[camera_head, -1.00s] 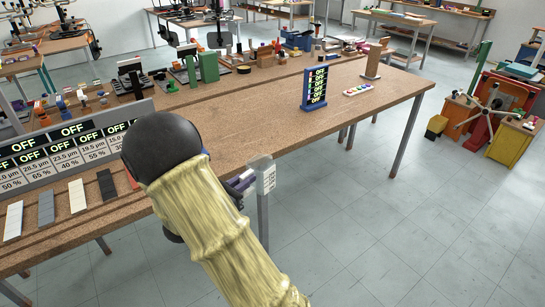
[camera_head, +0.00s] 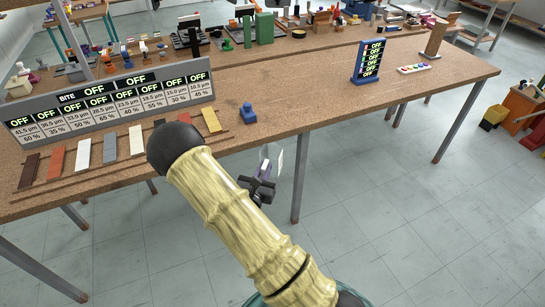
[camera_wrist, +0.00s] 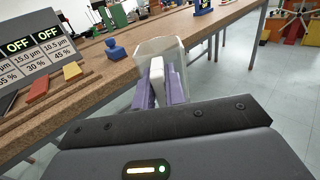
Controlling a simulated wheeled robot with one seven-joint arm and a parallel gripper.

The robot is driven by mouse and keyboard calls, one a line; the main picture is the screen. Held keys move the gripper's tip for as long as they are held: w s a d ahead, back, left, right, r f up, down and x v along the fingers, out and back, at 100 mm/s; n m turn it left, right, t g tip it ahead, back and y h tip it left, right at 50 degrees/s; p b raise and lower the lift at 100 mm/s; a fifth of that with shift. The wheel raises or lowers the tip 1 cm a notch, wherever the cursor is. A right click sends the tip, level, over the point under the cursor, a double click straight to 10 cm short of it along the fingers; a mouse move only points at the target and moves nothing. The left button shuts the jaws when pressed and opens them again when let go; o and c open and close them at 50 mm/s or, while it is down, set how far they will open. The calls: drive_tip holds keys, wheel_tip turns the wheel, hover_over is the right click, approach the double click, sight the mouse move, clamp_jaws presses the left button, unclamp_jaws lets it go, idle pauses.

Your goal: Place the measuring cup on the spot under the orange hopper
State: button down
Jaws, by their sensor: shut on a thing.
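The measuring cup is a clear, pale see-through vessel (camera_wrist: 178,56) just beyond my fingers in the wrist view. Its white handle (camera_wrist: 157,72) stands between my two purple fingers, and my gripper (camera_wrist: 160,88) is shut on it. In the head view my gripper (camera_head: 264,172) and the pale cup (camera_head: 275,160) are small and partly hidden by my arm. They are off the front edge of the long wooden table (camera_head: 330,115), over the floor. I cannot make out an orange hopper or the spot under it in either view.
On the table are a grey panel with OFF displays (camera_head: 110,105), a row of coloured strips (camera_head: 108,148), a blue block-like object (camera_head: 248,113) near the front edge, and a blue display stand (camera_head: 368,62). The table's middle right is clear. Open floor (camera_head: 400,200) lies in front.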

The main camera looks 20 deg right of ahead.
drive_tip(key=s+a+f+n+t+y+p, duration=0.2)
drive_tip(key=a+f+n+y, duration=0.1)
drive_tip(key=f+n+y, duration=0.1)
drive_tip(key=s+a+f+n+t+y+p, duration=0.2)
drive_tip(key=f+n+y, duration=0.1)
drive_tip(key=f+y, duration=0.4)
drive_tip(key=shift+s+a+n, duration=0.2)
drive_tip(key=shift+a+n, duration=0.2)
drive_tip(key=shift+d+f, duration=0.1)
drive_tip(key=shift+d, duration=0.05)
